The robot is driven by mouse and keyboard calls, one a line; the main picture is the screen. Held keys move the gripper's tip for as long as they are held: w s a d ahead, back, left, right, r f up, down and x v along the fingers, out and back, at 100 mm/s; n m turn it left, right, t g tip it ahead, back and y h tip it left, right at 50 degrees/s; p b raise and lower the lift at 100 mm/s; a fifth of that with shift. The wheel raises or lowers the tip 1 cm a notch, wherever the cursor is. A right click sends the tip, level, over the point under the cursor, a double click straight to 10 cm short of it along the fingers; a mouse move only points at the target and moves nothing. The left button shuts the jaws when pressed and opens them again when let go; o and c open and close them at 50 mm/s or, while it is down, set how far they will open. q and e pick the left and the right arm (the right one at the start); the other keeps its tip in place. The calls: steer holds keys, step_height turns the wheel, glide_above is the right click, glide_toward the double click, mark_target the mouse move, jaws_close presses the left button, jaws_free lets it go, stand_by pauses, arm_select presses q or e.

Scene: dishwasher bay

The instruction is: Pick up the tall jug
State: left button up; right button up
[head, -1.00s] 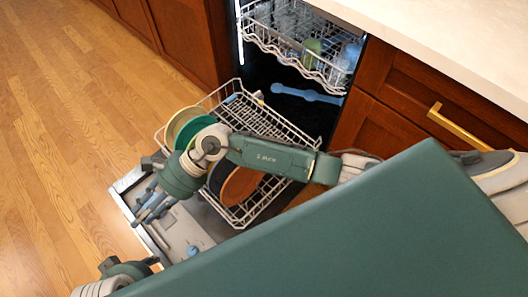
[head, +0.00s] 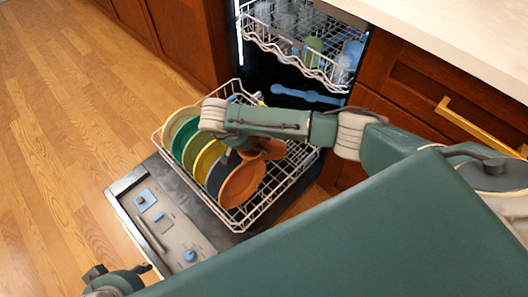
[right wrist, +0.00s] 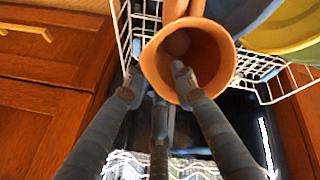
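The tall jug is orange; in the right wrist view I look into its round mouth (right wrist: 222,52). In the head view an orange part of the jug (head: 272,149) shows beside my right gripper (head: 238,156), over the lower rack. In the right wrist view my right gripper (right wrist: 156,80) is open across the jug's near wall, one finger inside the mouth and another outside on the left. A gap shows between the fingers and the wall. My left gripper (head: 118,274) is at the lower left of the head view, fingers apart, empty, far from the jug.
The lower rack (head: 262,215) holds several plates, among them an orange plate (head: 243,184) and a yellow plate (head: 205,160). The open dishwasher door (head: 165,225) lies below. The upper rack (head: 290,58) holds glasses and a green cup (head: 313,46). Floor at left is clear.

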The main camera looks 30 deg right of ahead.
mark_target(269, 147)
steer(key=shift+d+f, duration=0.35)
steer(key=shift+f, duration=0.3)
steer(key=b+x, duration=0.1)
steer(key=x, duration=0.1)
steer(key=shift+d+f, duration=0.1)
steer(key=shift+f, duration=0.3)
steer(key=shift+x, duration=1.05)
arm_select(q)
steer(key=w+t, duration=0.1)
steer(key=w, duration=0.1)
steer(key=w+d+t, duration=0.1)
steer(key=w, duration=0.2)
steer(key=shift+d+r+h, duration=0.2)
steer(key=shift+h, duration=0.1)
arm_select(e)
steer(key=shift+w, duration=0.1)
steer(key=shift+c, duration=0.5)
